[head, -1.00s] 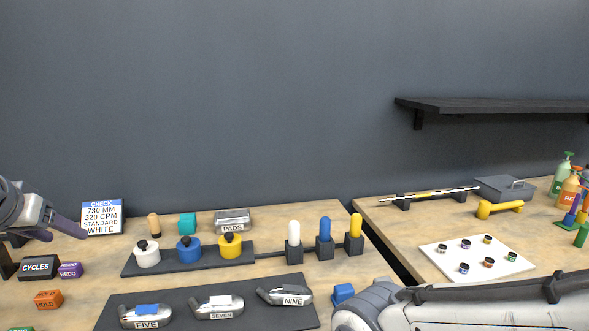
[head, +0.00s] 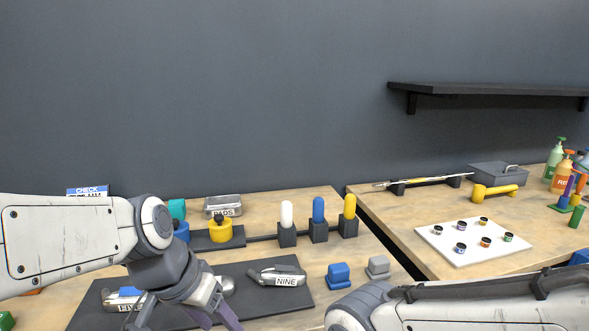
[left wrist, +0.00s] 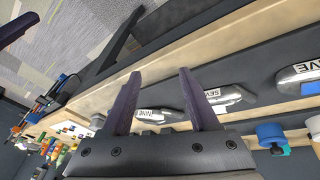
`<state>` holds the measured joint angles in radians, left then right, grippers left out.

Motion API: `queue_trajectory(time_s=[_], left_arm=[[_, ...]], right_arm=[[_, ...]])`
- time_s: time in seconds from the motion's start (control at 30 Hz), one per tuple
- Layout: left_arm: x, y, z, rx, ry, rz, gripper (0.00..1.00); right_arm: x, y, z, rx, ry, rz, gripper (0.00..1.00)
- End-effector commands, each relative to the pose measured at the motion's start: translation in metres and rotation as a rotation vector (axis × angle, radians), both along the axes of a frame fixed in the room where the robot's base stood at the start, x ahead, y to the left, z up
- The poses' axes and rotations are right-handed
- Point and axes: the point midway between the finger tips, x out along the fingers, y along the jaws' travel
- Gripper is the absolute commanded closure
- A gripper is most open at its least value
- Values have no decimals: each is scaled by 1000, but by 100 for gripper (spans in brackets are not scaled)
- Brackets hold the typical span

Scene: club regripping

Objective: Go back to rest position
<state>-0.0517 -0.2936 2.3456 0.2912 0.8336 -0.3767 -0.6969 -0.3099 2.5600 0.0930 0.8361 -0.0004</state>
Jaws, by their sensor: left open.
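My left gripper (head: 186,318) is low in the head view, over the dark mat (head: 255,306) with the club heads. Its purple fingers are spread and nothing is between them; they also show apart in the left wrist view (left wrist: 160,74). Club head NINE (head: 277,276) lies to its right. Club head FIVE (head: 122,300) is partly hidden behind the gripper, and SEVEN is mostly hidden by it in the head view but shows in the left wrist view (left wrist: 232,96). My right arm crosses the bottom right; its gripper is out of view.
A yellow pot (head: 220,232), upright white, blue and yellow grips (head: 318,211), a blue block (head: 338,272) and a grey block (head: 378,265) stand nearby. A club shaft (head: 425,182) lies on the right table. A dark shelf (head: 490,89) is on the wall.

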Motion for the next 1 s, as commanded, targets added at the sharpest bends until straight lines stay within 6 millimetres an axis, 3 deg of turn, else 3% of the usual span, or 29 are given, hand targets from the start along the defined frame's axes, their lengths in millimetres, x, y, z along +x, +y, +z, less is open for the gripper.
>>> queue_trajectory(time_s=[0.03, 0.2, 0.6, 0.67, 1.0], left_arm=[[-17, -21, -22, 15, 36, -68, 39], [-63, -54, -59, 70, 119, -196, 39], [-133, -76, -110, 193, 199, -392, 39], [-132, -76, -90, 192, 198, -385, 39], [-131, -76, -28, 189, 197, -382, 39]], right_arm=[[0, 0, -12, 0, 0, 0, 39], [0, 0, -24, 0, 0, 0, 39], [0, 0, -43, 0, 0, 0, 39], [0, 0, -24, -1, 1, 0, 39], [0, 0, 38, 0, 0, 0, 39]])
